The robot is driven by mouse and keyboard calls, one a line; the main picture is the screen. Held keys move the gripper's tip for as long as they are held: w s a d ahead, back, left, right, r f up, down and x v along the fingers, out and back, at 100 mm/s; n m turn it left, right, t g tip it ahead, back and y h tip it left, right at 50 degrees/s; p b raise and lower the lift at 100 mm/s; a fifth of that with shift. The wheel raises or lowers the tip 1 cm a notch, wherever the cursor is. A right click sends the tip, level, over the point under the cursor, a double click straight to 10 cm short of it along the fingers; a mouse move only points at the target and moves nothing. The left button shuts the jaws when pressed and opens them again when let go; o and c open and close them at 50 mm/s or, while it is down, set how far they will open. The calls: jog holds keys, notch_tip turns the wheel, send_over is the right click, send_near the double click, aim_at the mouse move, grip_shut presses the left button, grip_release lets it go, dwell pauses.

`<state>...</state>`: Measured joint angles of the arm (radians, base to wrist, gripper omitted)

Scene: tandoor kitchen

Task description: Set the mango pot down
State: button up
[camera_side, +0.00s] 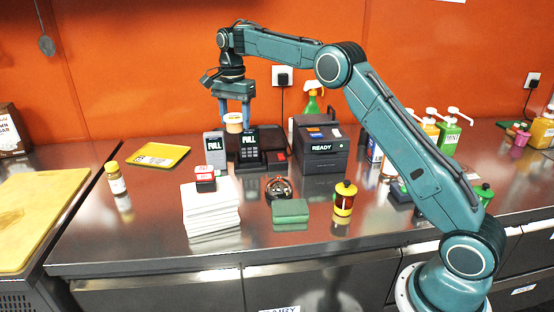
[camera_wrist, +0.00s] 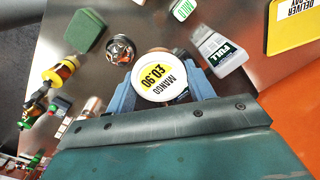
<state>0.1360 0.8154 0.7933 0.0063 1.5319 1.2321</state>
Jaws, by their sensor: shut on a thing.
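The mango pot (camera_side: 233,122) is a small round tub with a white lid. In the wrist view its lid (camera_wrist: 158,78) reads "MANGO £0.90". My gripper (camera_side: 234,112) points down with its blue fingers shut on the pot from both sides.
A grey "FULL" device (camera_side: 214,148) and a black one (camera_side: 248,143) stand close in front. A "READY" printer (camera_side: 320,148) is to the right. White napkins (camera_side: 211,212), a green sponge (camera_side: 290,211) and a yellow tray (camera_side: 159,154) lie around. Bare counter (camera_side: 150,215) shows at left.

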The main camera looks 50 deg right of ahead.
aim_at(241, 188)
notch_tip(241, 188, down, 19)
jog(key=shift+f, duration=0.2)
dwell(0.8)
jog(key=shift+f, duration=0.15)
jog(key=o, duration=1)
notch_tip(241, 188, up, 12)
jog(key=shift+r, duration=0.15)
dwell(0.7)
